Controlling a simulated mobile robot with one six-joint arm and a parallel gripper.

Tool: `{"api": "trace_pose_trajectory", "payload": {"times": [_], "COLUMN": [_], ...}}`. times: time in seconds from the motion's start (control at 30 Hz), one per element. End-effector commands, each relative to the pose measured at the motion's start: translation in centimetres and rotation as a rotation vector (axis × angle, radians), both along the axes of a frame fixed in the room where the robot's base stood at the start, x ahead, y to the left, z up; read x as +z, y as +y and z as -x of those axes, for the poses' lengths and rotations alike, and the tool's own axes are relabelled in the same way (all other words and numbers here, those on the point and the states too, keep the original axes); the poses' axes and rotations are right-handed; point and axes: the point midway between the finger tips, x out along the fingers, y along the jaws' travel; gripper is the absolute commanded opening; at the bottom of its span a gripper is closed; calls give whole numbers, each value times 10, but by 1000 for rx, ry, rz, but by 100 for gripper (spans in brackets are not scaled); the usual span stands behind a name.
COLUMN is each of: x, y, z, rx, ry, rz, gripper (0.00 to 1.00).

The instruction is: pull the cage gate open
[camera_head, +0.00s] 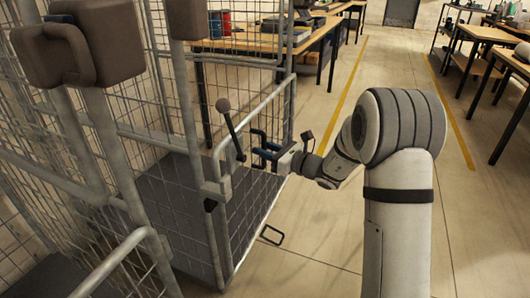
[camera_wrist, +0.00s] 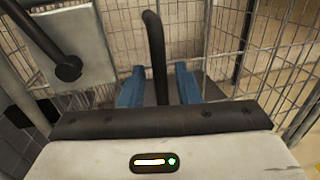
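The cage gate (camera_head: 262,205) is a grey-framed wire mesh panel at the middle of the head view. My gripper (camera_head: 262,148) is at the gate's upper part, right of the lever. In the wrist view its two blue fingers (camera_wrist: 160,86) are spread apart. A dark upright bar (camera_wrist: 155,50) stands between them, with a gap on both sides. The bar's lower end is hidden behind my gripper body.
Wire cage walls and posts (camera_head: 185,90) stand to the left, with brown blocks (camera_head: 70,55) at their top. A wooden table (camera_head: 265,45) stands behind the gate.

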Motion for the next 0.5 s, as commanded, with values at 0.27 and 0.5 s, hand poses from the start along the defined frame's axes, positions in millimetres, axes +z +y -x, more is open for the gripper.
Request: {"api": "trace_pose_trajectory", "payload": {"times": [0.27,0.5], "x": [0,0], "y": [5,5], "z": [-3,-3], "rx": [0,-1], "ry": [-1,0], "rz": [-1,0], "gripper": [30,16]}}
